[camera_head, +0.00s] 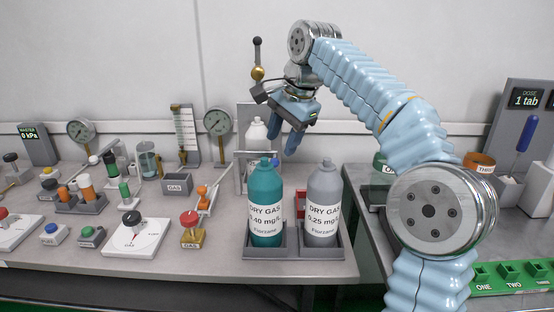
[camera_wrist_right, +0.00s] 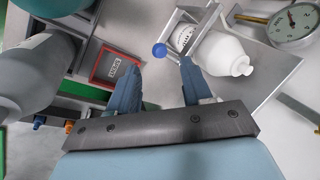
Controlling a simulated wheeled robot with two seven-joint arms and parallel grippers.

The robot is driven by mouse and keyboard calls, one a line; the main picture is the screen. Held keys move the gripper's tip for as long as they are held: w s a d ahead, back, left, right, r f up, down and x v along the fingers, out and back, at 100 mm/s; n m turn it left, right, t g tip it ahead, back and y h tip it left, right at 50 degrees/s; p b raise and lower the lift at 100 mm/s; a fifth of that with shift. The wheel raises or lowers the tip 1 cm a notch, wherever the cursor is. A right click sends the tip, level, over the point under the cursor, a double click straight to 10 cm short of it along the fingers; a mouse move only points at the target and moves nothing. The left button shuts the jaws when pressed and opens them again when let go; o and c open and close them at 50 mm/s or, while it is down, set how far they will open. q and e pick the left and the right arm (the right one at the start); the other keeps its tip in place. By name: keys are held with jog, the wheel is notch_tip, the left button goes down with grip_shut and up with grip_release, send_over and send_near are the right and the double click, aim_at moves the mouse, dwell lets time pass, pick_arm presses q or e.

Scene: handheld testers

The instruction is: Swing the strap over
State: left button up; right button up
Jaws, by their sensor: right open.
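A white bottle (camera_head: 256,133) stands in a grey holder at the back of the bench, partly hidden behind a teal bottle. A grey bar (camera_head: 258,153), which looks like the strap, crosses in front of it. In the wrist view the white bottle (camera_wrist_right: 227,55) shows with a narrow grey bar (camera_wrist_right: 207,22) across it and a blue knob (camera_wrist_right: 159,50) beside it. My left gripper is out of view.
The teal DRY GAS bottle (camera_head: 265,196) and grey DRY GAS bottle (camera_head: 322,194) stand in front in trays. A red-rimmed tray (camera_wrist_right: 118,69) lies near the fingers. Gauges, testers and knobs fill the bench to the left. A gap separates the right bench.

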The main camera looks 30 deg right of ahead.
aim_at(276, 160)
jog(key=b+x, duration=0.1)
jog(key=x, duration=0.4)
jog(key=shift+w+f, duration=0.1)
jog(key=shift+f, duration=0.25)
grip_shut()
